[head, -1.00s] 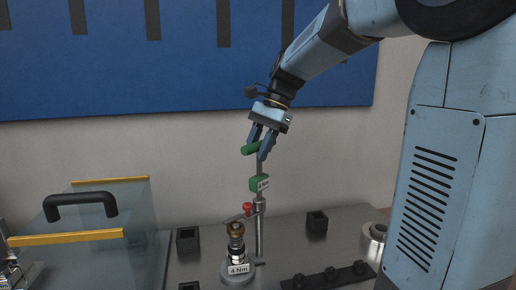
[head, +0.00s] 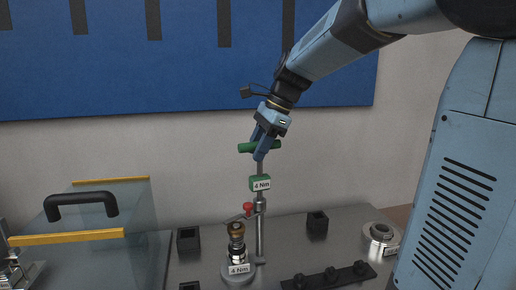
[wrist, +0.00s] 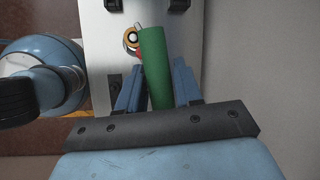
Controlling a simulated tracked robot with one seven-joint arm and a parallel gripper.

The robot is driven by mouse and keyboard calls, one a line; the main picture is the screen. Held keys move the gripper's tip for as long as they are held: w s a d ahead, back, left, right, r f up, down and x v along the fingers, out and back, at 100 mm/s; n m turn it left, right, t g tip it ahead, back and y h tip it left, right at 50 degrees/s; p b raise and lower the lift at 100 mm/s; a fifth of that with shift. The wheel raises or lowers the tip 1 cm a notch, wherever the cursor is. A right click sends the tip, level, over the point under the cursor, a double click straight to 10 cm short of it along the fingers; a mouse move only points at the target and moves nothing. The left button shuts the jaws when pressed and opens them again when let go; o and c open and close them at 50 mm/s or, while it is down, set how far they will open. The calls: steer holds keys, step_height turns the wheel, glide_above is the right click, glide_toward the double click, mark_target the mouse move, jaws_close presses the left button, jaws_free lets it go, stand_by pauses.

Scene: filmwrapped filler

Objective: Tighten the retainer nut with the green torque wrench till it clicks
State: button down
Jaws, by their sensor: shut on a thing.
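The green torque wrench has a green crossbar handle (head: 246,148), a thin grey shaft and a green block marked 4 Nm (head: 260,184). My gripper (head: 261,150) is shut on the handle; in the wrist view the handle (wrist: 155,70) lies between both fingers. The wrench stands about upright. Its lower end lines up with a metal post (head: 260,238), and I cannot tell where one ends. A brass-coloured nut-like part (head: 236,229) tops the fixture labelled 4 Nm (head: 239,269), left of the post. I cannot tell whether the wrench touches it.
A red knob (head: 248,207) on a small arm sits above the fixture. A clear box with a black handle (head: 80,205) and yellow edges stands left. Black square holders (head: 317,222), a black rail (head: 328,277) and a round metal part (head: 380,238) lie around. A blue panel (head: 180,60) hangs behind.

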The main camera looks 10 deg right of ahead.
steer(key=shift+m+t, duration=0.3)
steer(key=shift+m, duration=0.2)
steer(key=shift+r, duration=3.05)
